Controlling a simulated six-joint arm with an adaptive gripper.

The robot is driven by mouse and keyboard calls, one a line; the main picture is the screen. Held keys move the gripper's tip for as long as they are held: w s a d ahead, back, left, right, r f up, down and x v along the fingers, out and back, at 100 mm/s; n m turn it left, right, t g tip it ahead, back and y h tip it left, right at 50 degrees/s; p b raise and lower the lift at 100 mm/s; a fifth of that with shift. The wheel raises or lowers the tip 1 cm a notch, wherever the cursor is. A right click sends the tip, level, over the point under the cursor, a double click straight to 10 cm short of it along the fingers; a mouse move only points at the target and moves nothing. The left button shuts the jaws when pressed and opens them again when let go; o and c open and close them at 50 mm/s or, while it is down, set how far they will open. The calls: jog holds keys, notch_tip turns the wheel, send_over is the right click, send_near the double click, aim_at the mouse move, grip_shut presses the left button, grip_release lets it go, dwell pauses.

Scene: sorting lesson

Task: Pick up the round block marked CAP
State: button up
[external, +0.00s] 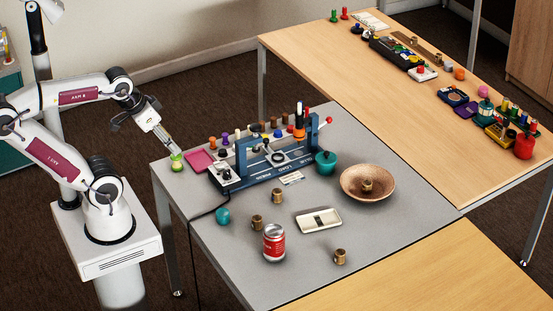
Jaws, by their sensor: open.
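Several small brown round blocks stand on the grey table: one near the middle (277,196), one left of the red can (257,222), and one near the front edge (340,257). Another brown block (367,186) sits inside the brown bowl (350,192). Any marking is too small to read, so I cannot tell which is CAP.
A blue-framed device (262,172) stands at the back, with coloured pegs behind it. A red can (274,243), white tray (319,221), teal ball (223,216), teal pot (326,162) and pink tray (199,161) surround the blocks. The front right of the grey table is clear.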

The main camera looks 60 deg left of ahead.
jog(key=shift+o, duration=0.2)
jog(key=shift+w, duration=0.1)
dwell(0.5)
jog(key=w+d+f+n+t+h, duration=0.1)
jog(key=w+d+f, duration=0.15)
jog(key=w, duration=0.45)
jog(key=w+d+f+t, duration=0.1)
jog(key=w+d, duration=0.2)
jog(key=w, duration=0.5)
jog(key=n+t+y, duration=0.2)
jog(key=n+t, duration=0.1)
jog(key=n, duration=0.1)
send_over(277, 195)
jog(key=s+d, duration=0.5)
notch_tip(277, 195, down, 17)
jog(key=a+f+y, duration=0.1)
jog(key=f, duration=0.2)
jog(key=a+f+y, duration=0.1)
jog(key=f, duration=0.2)
jog(key=a+f+t+y, duration=0.1)
jog(key=f, duration=0.2)
jog(key=shift+s+a+f+y, duration=0.1)
jog(key=shift+a+f+y, duration=0.15)
jog(key=shift+a+y, duration=0.15)
jog(key=shift+s+a+f+t+y, duration=0.25)
jog(key=shift+s+f+t+y, duration=0.05)
jog(key=shift+f, duration=0.2)
